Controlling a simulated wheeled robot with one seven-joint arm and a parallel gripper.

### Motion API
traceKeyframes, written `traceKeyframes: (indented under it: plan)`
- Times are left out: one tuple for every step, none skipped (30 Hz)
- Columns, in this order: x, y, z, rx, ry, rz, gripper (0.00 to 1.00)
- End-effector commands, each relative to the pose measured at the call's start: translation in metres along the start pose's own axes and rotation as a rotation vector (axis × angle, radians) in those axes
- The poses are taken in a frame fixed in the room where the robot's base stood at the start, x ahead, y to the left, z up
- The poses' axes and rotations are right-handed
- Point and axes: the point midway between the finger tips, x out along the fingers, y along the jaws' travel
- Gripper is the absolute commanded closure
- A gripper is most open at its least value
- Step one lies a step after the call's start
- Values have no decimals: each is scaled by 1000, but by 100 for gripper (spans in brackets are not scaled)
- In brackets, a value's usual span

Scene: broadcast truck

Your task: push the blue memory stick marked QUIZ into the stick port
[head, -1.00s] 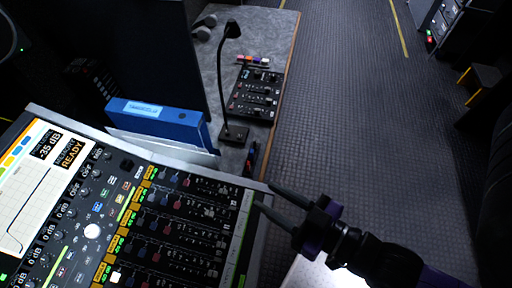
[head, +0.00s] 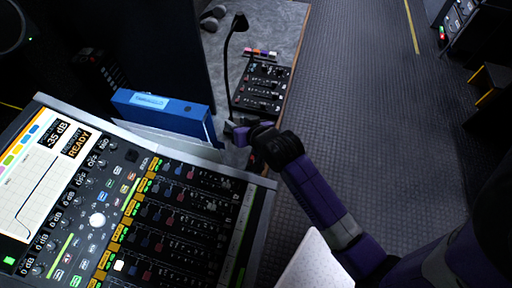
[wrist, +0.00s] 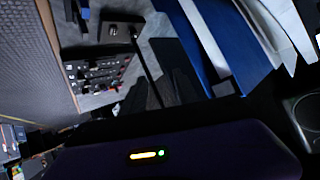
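My gripper (head: 230,130) is over the desk, beside the right end of a blue binder and close to the microphone base. I cannot make out the stick port.
The blue binder (head: 165,112) stands behind the large mixing console (head: 150,225). A gooseneck microphone (head: 228,75) rises beside the small control box (head: 262,88). The desk edge runs along the right, with open floor (head: 370,110) beyond it.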

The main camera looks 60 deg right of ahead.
Motion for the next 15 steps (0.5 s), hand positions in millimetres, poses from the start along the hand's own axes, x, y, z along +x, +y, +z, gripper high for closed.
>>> traceKeyframes:
  plan:
    - [16, 6, -10, 38, -42, 29, 64]
    - [24, 10, -12, 63, -76, 48, 64]
    - [33, 16, -14, 99, -125, 76, 64]
    - [40, 21, -15, 126, -165, 97, 64]
    - [45, 25, -15, 156, -207, 121, 64]
    - [51, 32, -15, 196, -266, 154, 64]
    - [53, 36, -14, 226, -311, 180, 64]
    - [55, 39, -13, 255, -356, 206, 64]
    - [55, 44, -10, 294, -417, 242, 64]
    - [54, 48, -7, 323, -464, 270, 64]
    - [52, 51, -4, 352, -509, 298, 64]
    - [48, 54, 1, 386, -568, 335, 64]
    - [44, 56, 5, 409, -609, 361, 64]
    - [39, 57, 9, 431, -649, 387, 64]
    - [33, 59, 15, 457, -698, 421, 64]
